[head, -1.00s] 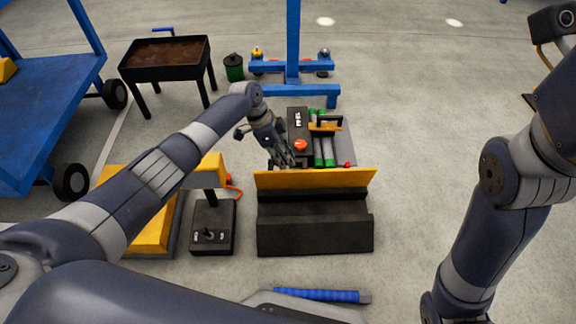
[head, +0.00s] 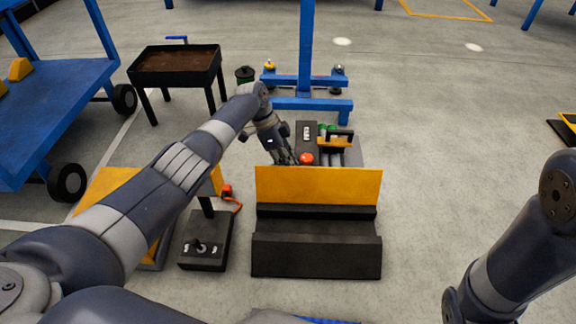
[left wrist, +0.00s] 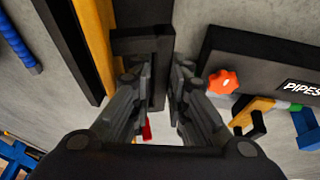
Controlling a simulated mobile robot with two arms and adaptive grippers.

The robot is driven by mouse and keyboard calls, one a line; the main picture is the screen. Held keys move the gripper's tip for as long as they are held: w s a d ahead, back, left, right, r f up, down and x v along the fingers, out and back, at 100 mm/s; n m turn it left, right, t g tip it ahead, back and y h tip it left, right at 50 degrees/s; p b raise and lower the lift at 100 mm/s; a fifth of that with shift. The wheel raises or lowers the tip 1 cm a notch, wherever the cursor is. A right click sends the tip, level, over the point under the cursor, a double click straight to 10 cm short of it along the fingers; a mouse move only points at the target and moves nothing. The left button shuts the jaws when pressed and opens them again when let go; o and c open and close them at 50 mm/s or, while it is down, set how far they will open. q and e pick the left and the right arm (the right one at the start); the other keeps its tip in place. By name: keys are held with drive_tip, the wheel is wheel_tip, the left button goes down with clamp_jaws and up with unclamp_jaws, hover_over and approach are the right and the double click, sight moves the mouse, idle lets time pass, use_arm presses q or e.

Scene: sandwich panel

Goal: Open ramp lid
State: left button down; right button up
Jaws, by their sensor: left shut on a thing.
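The ramp unit is a black stepped block (head: 316,257) on the floor, with a wide yellow lid panel (head: 318,186) standing up along its far edge. In the left wrist view the lid shows edge-on as a yellow strip (left wrist: 96,40), with a black bar (left wrist: 150,45) beside it. My left gripper (head: 290,160) reaches in behind the lid's top edge at its left part. In the left wrist view its fingers (left wrist: 157,98) are closed on the black bar. The lid hides part of the bar in the head view. My right arm shows at the right, but its gripper is out of frame.
Behind the lid stands a dark box with a red-orange knob (head: 307,159), marked PIPES in the left wrist view, beside a yellow tool with a black handle (head: 337,138). A black joystick box (head: 206,240) is left of the ramp.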

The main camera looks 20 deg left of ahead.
use_arm(q)
drive_tip(key=shift+w+a+f, duration=0.25)
drive_tip(key=shift+a, duration=0.05)
drive_tip(key=c, duration=2)
unclamp_jaws()
drive_tip(key=o, duration=0.4)
drive_tip(key=shift+w+f, duration=0.15)
drive_tip(key=v, duration=1.2)
drive_tip(key=shift+d, duration=0.1)
